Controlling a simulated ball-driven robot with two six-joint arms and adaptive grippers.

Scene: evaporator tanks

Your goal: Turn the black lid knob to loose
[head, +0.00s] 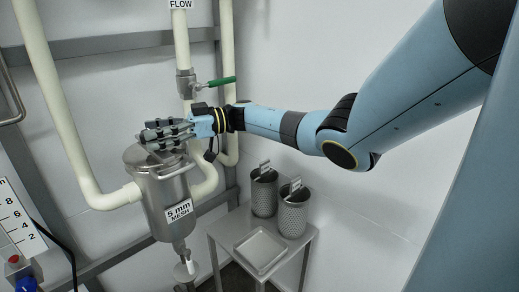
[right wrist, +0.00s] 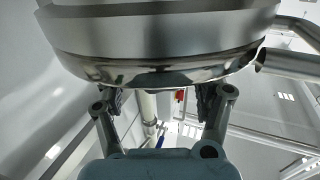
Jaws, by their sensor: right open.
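The steel strainer vessel (head: 168,203) with a "5 mm MESH" label stands at the left of the head view. Its round lid (head: 138,156) is on top. My right gripper (head: 152,134) reaches in from the right and lies over the lid, its fingers pointing left. In the right wrist view its fingers (right wrist: 161,98) are spread apart, with nothing seen held between them, close to a large rounded steel body (right wrist: 160,40). I cannot make out the black lid knob; the gripper covers much of the lid top. My left gripper is not in view.
Cream pipes (head: 62,110) run beside and behind the vessel. A green-handled valve (head: 221,81) is just above my right wrist. A small steel table (head: 223,236) at right holds two mesh baskets (head: 293,214) and a shallow tray (head: 261,268). A level scale (head: 20,215) stands left.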

